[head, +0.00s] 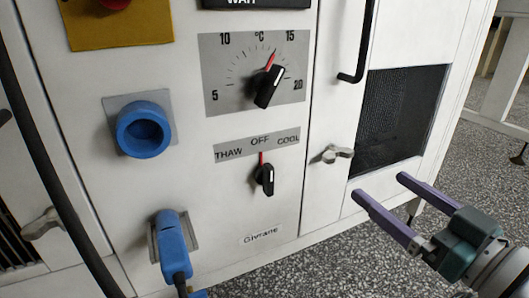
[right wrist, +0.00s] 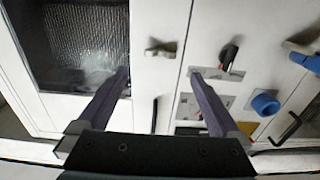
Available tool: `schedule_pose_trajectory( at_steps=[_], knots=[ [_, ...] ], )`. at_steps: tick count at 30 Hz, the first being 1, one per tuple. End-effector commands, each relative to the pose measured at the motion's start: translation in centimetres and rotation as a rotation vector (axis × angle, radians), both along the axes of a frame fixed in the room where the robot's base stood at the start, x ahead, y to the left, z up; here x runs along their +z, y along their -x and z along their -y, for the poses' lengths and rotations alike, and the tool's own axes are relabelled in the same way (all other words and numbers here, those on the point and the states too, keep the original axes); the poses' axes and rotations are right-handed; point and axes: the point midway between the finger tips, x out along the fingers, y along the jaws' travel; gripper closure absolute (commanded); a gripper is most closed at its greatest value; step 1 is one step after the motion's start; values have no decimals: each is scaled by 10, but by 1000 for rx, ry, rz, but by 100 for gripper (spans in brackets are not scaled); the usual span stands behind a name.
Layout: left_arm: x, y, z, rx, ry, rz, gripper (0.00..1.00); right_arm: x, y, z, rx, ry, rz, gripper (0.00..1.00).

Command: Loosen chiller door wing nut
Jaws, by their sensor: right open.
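A grey wing nut (head: 338,153) sits on the white door panel, just left of the dark mesh window. It also shows in the right wrist view (right wrist: 160,49), ahead of the fingertips and between their lines. My right gripper (head: 380,187) is open and empty, right of and lower than this wing nut in the head view, with its purple fingers apart. In the right wrist view the gripper (right wrist: 158,74) points toward the panel. A second wing nut (head: 40,223) is at the far left of the head view. My left gripper is not in view.
A black door handle (head: 357,50) stands out above the wing nut. The mesh window (head: 400,115) is on its right. Left are a temperature dial (head: 268,87), a selector knob (head: 264,178), a blue socket (head: 143,130) and a blue plug (head: 173,245) with cable. Speckled floor is free at right.

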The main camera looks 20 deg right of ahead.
Motion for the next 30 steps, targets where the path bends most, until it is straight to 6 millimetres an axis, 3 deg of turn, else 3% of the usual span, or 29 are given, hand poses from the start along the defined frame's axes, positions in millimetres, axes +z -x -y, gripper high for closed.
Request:
schedule_pose_trajectory(
  at_steps=[9,15,26,30],
  knots=[
    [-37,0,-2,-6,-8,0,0,-3,-60,-5,1,0,6,0],
    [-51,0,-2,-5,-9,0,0,-1,-85,-7,1,0,2,0],
    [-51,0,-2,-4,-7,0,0,1,-90,-7,1,0,-2,0],
    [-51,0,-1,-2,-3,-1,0,1,-90,-7,1,0,-2,16]
  ],
)
